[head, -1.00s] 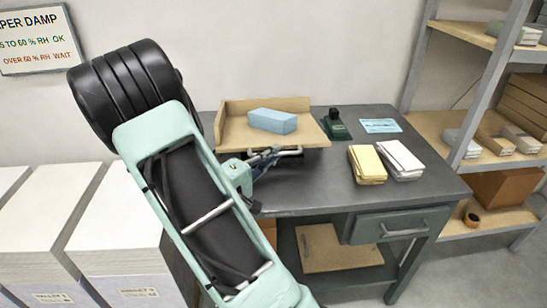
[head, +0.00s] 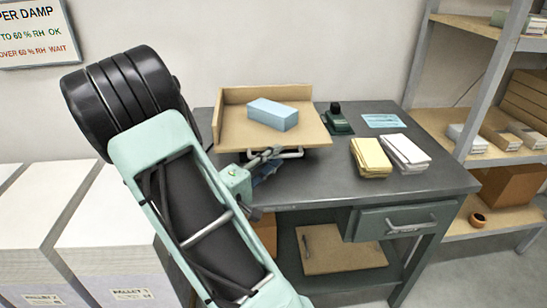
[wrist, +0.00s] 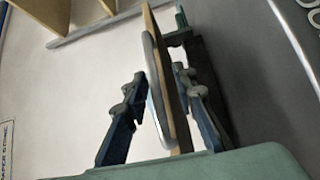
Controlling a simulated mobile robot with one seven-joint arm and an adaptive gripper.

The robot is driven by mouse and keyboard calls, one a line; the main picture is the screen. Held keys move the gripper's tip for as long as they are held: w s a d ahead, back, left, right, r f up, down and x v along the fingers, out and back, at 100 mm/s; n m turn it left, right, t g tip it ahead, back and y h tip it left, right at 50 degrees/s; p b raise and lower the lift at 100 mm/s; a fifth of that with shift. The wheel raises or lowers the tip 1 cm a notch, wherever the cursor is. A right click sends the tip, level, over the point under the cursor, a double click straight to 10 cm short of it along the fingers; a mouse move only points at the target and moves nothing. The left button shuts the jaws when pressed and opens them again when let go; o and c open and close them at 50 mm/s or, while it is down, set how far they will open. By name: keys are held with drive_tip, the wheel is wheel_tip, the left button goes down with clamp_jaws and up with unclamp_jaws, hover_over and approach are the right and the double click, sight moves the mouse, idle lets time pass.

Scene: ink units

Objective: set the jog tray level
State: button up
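The jog tray (head: 228,130) is a tan wooden tray with raised back and left walls, on the table's left part. Its floor slopes down toward the front. A blue block (head: 273,114) lies in it. A grey bar handle (head: 291,154) runs along its front edge. My gripper (head: 268,157) is at the left part of this handle. The finger contact is partly hidden.
The grey table (head: 315,185) also holds a dark green device (head: 337,120), a blue card (head: 383,120), a yellow stack (head: 371,158) and a white stack (head: 405,152). White paper stacks (head: 110,220) stand at left. A shelf rack (head: 430,60) stands at right.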

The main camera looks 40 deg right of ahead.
drive_tip(key=shift+r, duration=0.1)
drive_tip(key=v, duration=1.2)
